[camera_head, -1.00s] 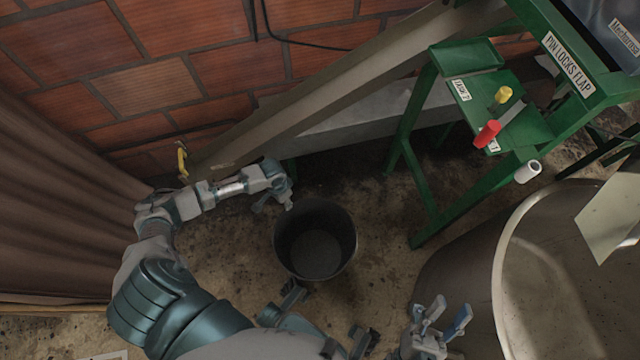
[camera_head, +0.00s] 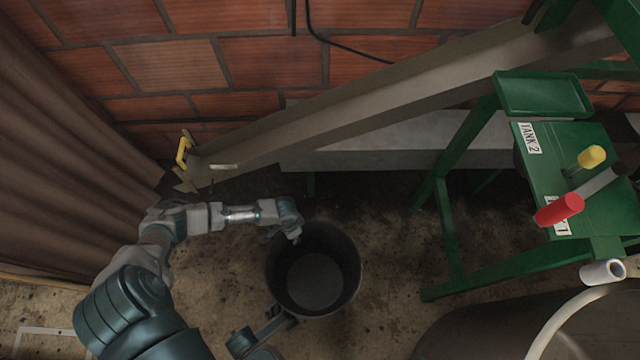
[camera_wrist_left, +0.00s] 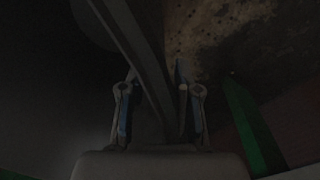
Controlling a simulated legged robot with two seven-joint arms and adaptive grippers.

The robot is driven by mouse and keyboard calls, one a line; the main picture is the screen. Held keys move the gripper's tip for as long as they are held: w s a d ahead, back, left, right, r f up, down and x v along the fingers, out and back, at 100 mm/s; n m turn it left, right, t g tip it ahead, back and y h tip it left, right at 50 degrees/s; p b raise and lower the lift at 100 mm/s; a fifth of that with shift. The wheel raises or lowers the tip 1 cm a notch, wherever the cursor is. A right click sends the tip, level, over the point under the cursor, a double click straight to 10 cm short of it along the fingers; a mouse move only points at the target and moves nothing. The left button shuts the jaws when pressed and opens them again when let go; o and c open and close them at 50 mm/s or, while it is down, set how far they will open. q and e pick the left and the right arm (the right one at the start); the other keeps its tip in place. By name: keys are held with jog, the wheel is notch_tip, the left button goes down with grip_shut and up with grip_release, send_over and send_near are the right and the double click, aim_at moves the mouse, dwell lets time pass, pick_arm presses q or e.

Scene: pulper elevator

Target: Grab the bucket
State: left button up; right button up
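The bucket (camera_head: 314,272) is dark grey, round and open-topped. It stands upright on the floor in the middle of the head view, and it looks empty. My left gripper (camera_head: 284,234) is at its upper-left rim. In the left wrist view the rim and wall of the bucket (camera_wrist_left: 133,35) run as a diagonal band between the fingers of my left gripper (camera_wrist_left: 156,80). The fingers look apart, one on each side of the band. The picture is dark, and I cannot tell whether they touch it.
A green stand (camera_head: 440,190) with red and yellow handles is to the right. A sloping chute (camera_head: 370,105) runs along the brick wall behind. A brown curtain (camera_head: 70,170) hangs at left. A large round tank (camera_head: 480,335) is at lower right. Floor between bucket and stand is clear.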

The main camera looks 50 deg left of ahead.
pick_arm(q)
jog(key=shift+d, duration=0.1)
grip_shut()
jog(key=shift+r, duration=0.1)
